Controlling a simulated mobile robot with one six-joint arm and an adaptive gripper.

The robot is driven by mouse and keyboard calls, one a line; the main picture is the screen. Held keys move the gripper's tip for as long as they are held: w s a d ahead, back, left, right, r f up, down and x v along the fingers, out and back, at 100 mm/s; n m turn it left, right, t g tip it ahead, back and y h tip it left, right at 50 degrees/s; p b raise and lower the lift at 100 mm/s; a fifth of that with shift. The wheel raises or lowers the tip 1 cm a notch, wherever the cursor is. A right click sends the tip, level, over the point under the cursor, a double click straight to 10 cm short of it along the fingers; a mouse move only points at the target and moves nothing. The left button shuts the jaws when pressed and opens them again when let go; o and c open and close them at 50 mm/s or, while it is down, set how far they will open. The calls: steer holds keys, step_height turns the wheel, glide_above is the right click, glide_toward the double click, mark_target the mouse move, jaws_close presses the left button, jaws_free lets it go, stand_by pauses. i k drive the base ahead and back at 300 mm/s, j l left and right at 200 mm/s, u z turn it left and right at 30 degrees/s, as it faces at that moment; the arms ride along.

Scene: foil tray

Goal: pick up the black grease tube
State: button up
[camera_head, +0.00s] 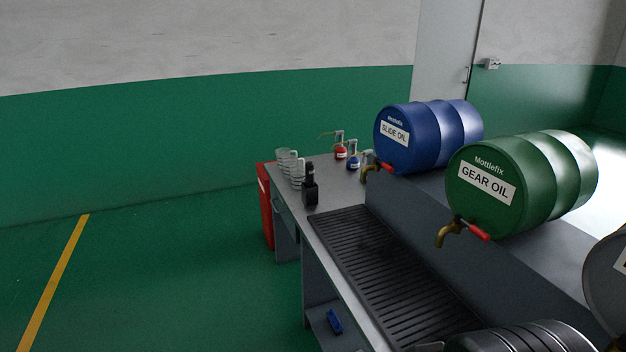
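A small black upright object (310,188) stands on the grey workbench (322,207) near its far left end, just beyond the slatted drip grate. It has a wide lower body and a narrower top. It is the only small black item I can make out, but at this size I cannot tell for sure that it is the grease tube.
Clear measuring jugs (291,167) stand close behind the black object. Red (341,153) and blue (353,163) oil cans are further back. Blue (425,135) and green (520,185) drums with taps lie right of the grate (385,270). A blue item (334,321) sits below. Left floor is clear.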

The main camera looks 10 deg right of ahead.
mark_target(309, 166)
steer(key=i+j+z, duration=0.2)
steer(key=z, duration=0.15)
steer(key=i+j+z, duration=0.7)
steer(key=i+j, duration=0.2)
steer(key=j, duration=0.2)
steer(key=i+j, duration=0.2)
steer(key=j, duration=0.2)
steer(key=i+j+z, duration=0.1)
steer(key=j, duration=0.3)
steer(key=i+j, duration=0.25)
steer(key=j, duration=0.2)
steer(key=i+j+z, duration=0.1)
steer(key=j, duration=0.3)
steer(key=i+j, duration=0.25)
steer(key=j, duration=0.2)
steer(key=i+j, duration=0.15)
steer(key=j, duration=0.3)
steer(key=i+j+z, duration=0.1)
steer(key=j, duration=0.3)
steer(key=i, duration=0.05)
